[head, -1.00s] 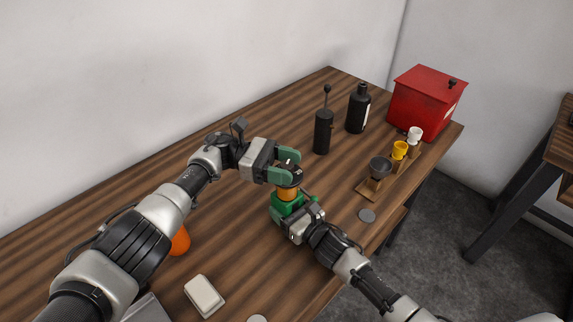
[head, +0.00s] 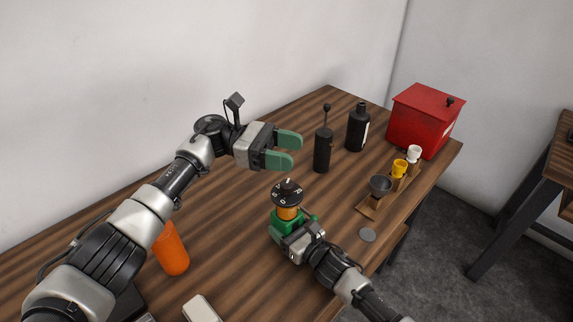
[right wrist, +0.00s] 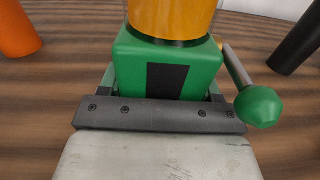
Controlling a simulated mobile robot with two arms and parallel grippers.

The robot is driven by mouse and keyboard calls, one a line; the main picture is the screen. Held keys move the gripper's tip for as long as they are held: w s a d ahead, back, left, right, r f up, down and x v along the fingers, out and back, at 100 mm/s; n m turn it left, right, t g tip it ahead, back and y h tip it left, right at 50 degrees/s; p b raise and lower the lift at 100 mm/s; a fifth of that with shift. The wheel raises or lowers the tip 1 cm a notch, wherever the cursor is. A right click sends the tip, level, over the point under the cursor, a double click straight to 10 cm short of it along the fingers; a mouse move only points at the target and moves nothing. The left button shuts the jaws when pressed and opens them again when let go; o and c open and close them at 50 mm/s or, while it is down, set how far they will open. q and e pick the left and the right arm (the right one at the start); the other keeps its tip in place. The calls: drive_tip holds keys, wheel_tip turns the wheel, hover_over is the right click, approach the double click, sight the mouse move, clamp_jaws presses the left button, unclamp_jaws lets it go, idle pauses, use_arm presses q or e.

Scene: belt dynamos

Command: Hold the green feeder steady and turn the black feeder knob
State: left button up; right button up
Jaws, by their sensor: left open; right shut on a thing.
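The green feeder (head: 279,223) stands upright on the wooden table, with an amber middle section (head: 289,213). The black feeder knob (head: 287,193), a dial with white marks, sits on top of it. In the right wrist view the green base (right wrist: 190,58) fills the space between my fingers, and a crank with a green handle (right wrist: 259,106) sticks out beside it. My right gripper (head: 290,232) is shut on the green base from the near side. My left gripper (head: 289,150) is open and empty, above and behind the knob, apart from it.
An orange cup (head: 171,250) stands at the left. Behind are a black grinder (head: 322,150), a black bottle (head: 358,128) and a red box (head: 424,119). A wooden rack (head: 370,207) with small cups and a grey disc (head: 367,235) lie near the right edge.

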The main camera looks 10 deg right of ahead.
idle(0.4)
drive_tip(key=o, duration=1.5)
drive_tip(key=shift+c, duration=0.2)
drive_tip(key=shift+s, duration=0.1)
